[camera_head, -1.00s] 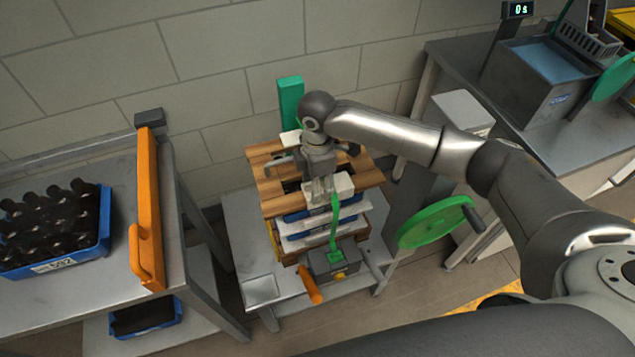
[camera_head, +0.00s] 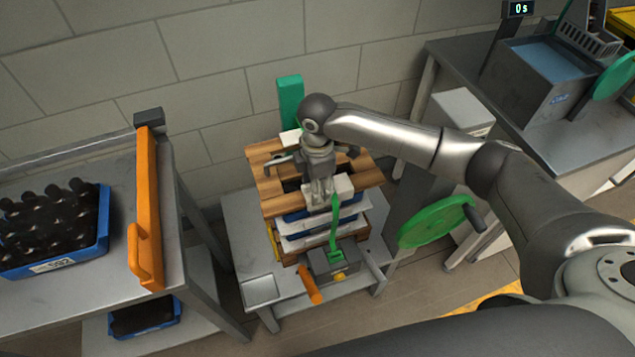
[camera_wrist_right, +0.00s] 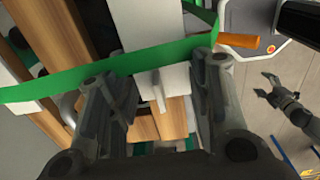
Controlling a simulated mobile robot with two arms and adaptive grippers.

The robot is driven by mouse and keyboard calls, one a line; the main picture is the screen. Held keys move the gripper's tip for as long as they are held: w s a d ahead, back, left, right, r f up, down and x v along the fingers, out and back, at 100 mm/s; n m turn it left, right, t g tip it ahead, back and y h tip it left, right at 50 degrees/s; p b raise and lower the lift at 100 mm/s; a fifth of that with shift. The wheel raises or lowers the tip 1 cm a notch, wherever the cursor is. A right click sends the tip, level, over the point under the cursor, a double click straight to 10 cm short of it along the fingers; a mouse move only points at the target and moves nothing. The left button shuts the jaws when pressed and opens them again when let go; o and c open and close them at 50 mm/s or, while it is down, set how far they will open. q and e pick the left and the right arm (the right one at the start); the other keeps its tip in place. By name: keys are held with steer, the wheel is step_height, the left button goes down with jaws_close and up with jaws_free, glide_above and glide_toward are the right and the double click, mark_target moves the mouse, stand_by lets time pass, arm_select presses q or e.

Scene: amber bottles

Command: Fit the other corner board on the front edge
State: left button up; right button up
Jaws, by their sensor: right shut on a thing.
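My right gripper (camera_head: 321,196) is over the front edge of the strapped stack and shut on a white corner board (camera_wrist_right: 168,92), which shows between its fingers in the right wrist view. Another white corner board (camera_head: 344,185) sits on the front edge just right of the gripper. A green strap (camera_head: 334,222) runs down the front to the tensioner (camera_head: 338,262). I cannot tell whether the held board touches the edge. My left gripper (camera_wrist_right: 268,86) appears open and empty in the wrist view, away from the stack.
A green reel (camera_head: 432,222) stands right of the stack. An orange-railed table (camera_head: 100,290) at left carries a blue crate (camera_head: 100,245) of dark bottles. A grey bench (camera_head: 570,150) is at the right. A green post (camera_head: 290,95) rises behind the stack.

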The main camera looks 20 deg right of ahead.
steer(key=shift+f, duration=0.55)
steer(key=o, duration=1)
steer(key=shift+r, duration=0.1)
steer(key=shift+r+p, duration=3.45)
steer(key=shift+p, duration=0.35)
